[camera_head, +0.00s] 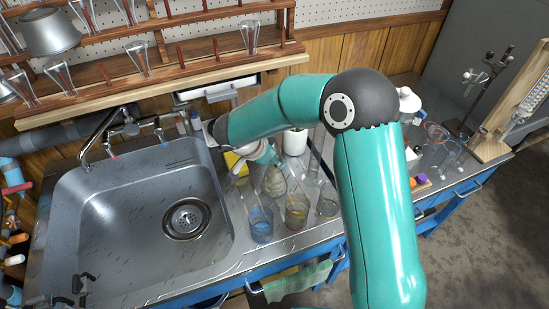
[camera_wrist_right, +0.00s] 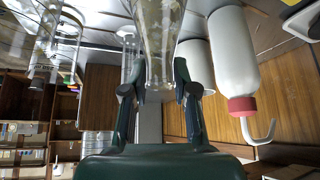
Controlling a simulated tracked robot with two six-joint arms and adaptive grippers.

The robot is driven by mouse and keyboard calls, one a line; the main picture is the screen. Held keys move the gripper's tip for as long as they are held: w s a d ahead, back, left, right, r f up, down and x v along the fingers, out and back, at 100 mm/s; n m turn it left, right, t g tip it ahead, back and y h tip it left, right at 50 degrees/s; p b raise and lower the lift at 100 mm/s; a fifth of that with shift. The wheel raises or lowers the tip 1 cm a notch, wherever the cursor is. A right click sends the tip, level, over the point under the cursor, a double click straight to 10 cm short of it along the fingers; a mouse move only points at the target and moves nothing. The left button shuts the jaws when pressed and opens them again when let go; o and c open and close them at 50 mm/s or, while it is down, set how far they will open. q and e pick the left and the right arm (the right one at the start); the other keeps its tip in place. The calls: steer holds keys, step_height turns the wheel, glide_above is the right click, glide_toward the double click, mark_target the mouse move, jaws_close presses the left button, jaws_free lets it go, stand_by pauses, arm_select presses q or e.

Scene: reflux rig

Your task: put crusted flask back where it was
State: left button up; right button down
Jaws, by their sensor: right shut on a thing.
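My right gripper (camera_head: 262,154) is reached over the counter to the right of the sink. It is shut on the neck of a glass flask (camera_head: 273,182) with a cloudy, yellowish body, which looks like the crusted flask. In the right wrist view the clear glass neck (camera_wrist_right: 160,45) sits between both fingers (camera_wrist_right: 160,85). I cannot tell whether the flask's base touches the counter. My left gripper (camera_head: 75,288) shows only as dark fingers over the sink's lower left corner, apart and with nothing visible between them.
Close to the flask stand a beaker of blue liquid (camera_head: 261,226), a beaker of yellowish liquid (camera_head: 296,210) and an empty-looking glass (camera_head: 327,205). A white wash bottle (camera_wrist_right: 232,55) with a red cap is near the gripper. The sink (camera_head: 130,245) lies left.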

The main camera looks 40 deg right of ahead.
steer(key=c, duration=0.9)
jaws_free()
steer(key=b+v, duration=0.1)
steer(key=v, duration=1.1)
steer(key=shift+d, duration=0.1)
